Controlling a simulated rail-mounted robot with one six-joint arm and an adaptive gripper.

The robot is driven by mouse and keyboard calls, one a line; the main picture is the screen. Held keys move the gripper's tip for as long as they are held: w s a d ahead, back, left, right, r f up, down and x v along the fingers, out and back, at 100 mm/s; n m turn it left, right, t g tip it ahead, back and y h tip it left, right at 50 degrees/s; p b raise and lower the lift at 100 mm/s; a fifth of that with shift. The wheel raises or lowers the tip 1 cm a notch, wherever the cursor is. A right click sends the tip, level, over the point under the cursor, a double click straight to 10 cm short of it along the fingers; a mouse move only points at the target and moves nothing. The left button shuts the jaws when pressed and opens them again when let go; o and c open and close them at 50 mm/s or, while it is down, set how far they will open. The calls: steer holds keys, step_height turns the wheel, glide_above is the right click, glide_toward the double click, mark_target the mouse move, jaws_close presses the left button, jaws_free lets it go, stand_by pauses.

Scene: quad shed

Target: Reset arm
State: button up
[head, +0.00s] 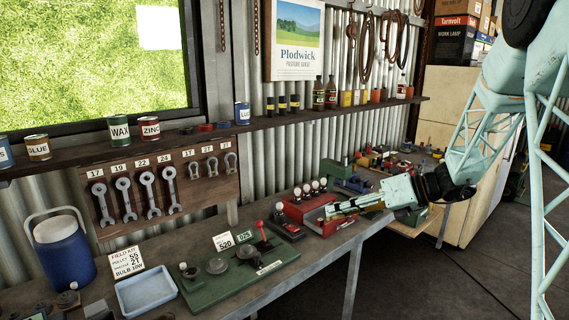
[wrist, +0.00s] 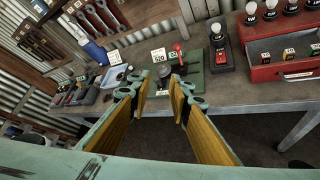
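My pale green gripper (head: 345,207) extends leftward from the right side of the head view, above the right end of the workbench. In the wrist view my gripper (wrist: 158,92) has two fingers with yellow inner pads, standing apart with nothing held between them. Past the fingertips lies the green fixture board (wrist: 190,72) with its red-knobbed lever, which shows left of the gripper in the head view (head: 240,275). The gripper hides part of the red bulb case in the head view.
The red case (head: 300,208) with bulbs stands close behind my gripper; it also shows in the wrist view (wrist: 275,45). A blue tray (head: 146,291), a blue jug (head: 62,250) and hung wrenches (head: 150,195) are farther left. A shelf (head: 300,112) runs above the bench. The floor at right is open.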

steer(key=s+a+r+n+g+h, duration=0.1)
steer(key=s+a+r+n, duration=0.15)
steer(key=s+n, duration=0.45)
steer(key=s+a+r+n+g+h, duration=0.2)
steer(key=s+r, duration=0.2)
steer(key=s, duration=0.6)
steer(key=s+a+r+n+g+h, duration=0.1)
steer(key=s+a+r+n, duration=0.15)
steer(key=s+n, duration=0.45)
steer(key=s+d+r+n+t+h, duration=0.1)
steer(key=s+d+n, duration=0.3)
steer(key=s, duration=0.5)
steer(key=s+d+n+t+h, duration=0.1)
steer(key=s+d+n+h, duration=0.2)
steer(key=s, duration=0.6)
steer(key=s+d+r+n+h, duration=0.1)
steer(key=s+d+n+h, duration=0.2)
steer(key=s+n, duration=0.4)
steer(key=s+d+b, duration=0.1)
steer(key=s, duration=0.2)
steer(key=shift+d+r+t+h, duration=0.3)
steer(key=shift+r+t, duration=0.05)
steer(key=shift+t, duration=0.05)
